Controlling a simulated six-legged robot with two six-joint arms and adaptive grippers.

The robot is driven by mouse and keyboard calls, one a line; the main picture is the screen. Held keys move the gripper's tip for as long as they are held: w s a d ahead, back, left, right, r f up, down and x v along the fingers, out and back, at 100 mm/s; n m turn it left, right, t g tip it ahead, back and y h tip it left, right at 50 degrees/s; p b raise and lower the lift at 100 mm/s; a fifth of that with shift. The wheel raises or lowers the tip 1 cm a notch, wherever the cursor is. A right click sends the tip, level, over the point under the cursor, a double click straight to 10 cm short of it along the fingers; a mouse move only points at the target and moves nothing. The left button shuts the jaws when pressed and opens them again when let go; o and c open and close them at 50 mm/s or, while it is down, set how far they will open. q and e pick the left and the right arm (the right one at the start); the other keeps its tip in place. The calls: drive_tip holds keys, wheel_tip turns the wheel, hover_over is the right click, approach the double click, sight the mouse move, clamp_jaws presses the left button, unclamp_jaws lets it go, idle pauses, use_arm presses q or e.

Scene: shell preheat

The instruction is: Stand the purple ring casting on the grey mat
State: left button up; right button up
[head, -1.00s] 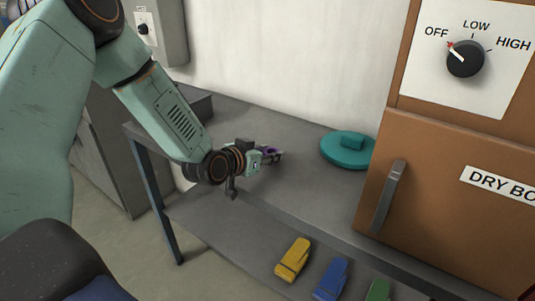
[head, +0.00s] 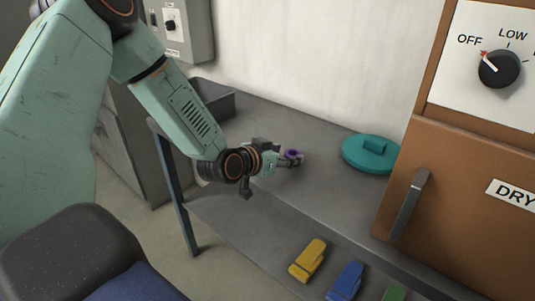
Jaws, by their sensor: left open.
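The purple ring casting (head: 291,154) is small in the head view, on or just above the grey bench top. My left gripper (head: 294,161) is right at it, with its jaws open and the ring close by or between the fingers. I cannot tell whether the fingers touch the ring. The fingers and wrist hide part of the ring and the surface below it. I cannot make out a grey mat apart from the grey bench. My right gripper is not in view.
A teal round lid (head: 369,154) lies right of the gripper. The brown dry box (head: 450,205) with a handle and dial stands at the right. A grey tray (head: 213,106) sits at the back left. Yellow (head: 308,260) and blue (head: 345,281) clamps lie on the lower shelf.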

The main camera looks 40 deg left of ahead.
use_arm(q)
drive_tip(key=p+v, duration=0.2)
drive_tip(key=v, duration=0.3)
drive_tip(key=shift+r, duration=0.2)
drive_tip(key=p+v, duration=0.4)
drive_tip(key=shift+s+r+p, duration=0.1)
drive_tip(key=shift+s+p, duration=0.15)
drive_tip(key=shift+p, duration=0.05)
drive_tip(key=shift+s+p, duration=0.25)
drive_tip(key=shift+p, duration=0.1)
drive_tip(key=s+d+f+g, duration=0.3)
drive_tip(key=s+f, duration=0.3)
drive_tip(key=s, duration=0.3)
drive_tip(key=s+d+f+n+g, duration=0.1)
drive_tip(key=s+d+f+g, duration=0.3)
drive_tip(key=s, duration=0.6)
drive_tip(key=s+d+f+g+y, duration=0.1)
drive_tip(key=s+d+f+g, duration=0.3)
drive_tip(key=s+f, duration=0.5)
drive_tip(key=shift+s+d+g, duration=0.2)
drive_tip(key=shift+g, duration=0.9)
drive_tip(key=shift+o, duration=0.5)
drive_tip(key=shift+s+a+f, duration=0.1)
drive_tip(key=shift+s, duration=0.4)
drive_tip(key=shift+w, duration=0.1)
